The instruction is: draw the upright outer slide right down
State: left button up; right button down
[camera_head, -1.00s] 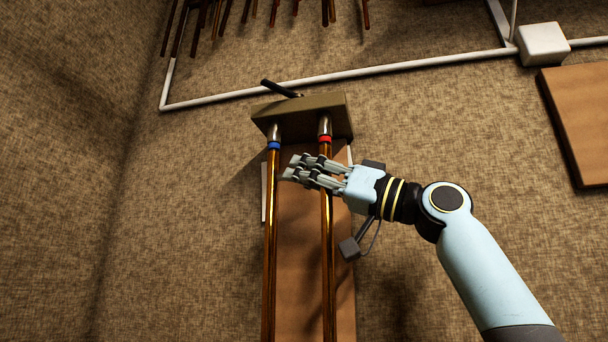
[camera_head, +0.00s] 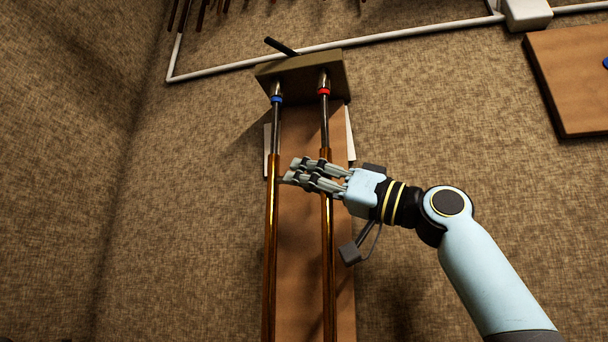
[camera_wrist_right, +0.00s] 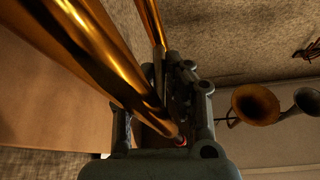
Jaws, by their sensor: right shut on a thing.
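The upright outer slide (camera_head: 271,235) has two long brass tubes hanging in front of a wooden board. Bare silvery inner tubes (camera_head: 325,120) show between the brass tops and a dark clamp block (camera_head: 305,78). A blue band (camera_head: 276,99) and a red band (camera_head: 324,91) mark the inner tubes near the block. My right gripper (camera_head: 304,175) is shut on the slide's right tube, near its top end, with its fingers pointing left. In the right wrist view the brass tubes (camera_wrist_right: 95,50) run close past the gripper's fingers. My left gripper is not in view.
A wooden board (camera_head: 302,250) stands behind the slide. A white pipe (camera_head: 400,33) runs along the wall to a junction box. Another wooden panel (camera_head: 575,85) is at the upper right. Brass horn bells (camera_wrist_right: 255,104) hang at the right in the wrist view.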

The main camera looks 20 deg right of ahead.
notch_tip(320, 180, down, 23)
jog(key=b, duration=1.7)
jog(key=shift+r+b, duration=0.15)
jog(key=shift+b, duration=0.15)
jog(key=c, duration=1.4)
grip_release()
jog(key=shift+o, duration=0.2)
jog(key=shift+r, duration=0.1)
jog(key=shift+r, duration=0.1)
notch_tip(320, 180, up, 10)
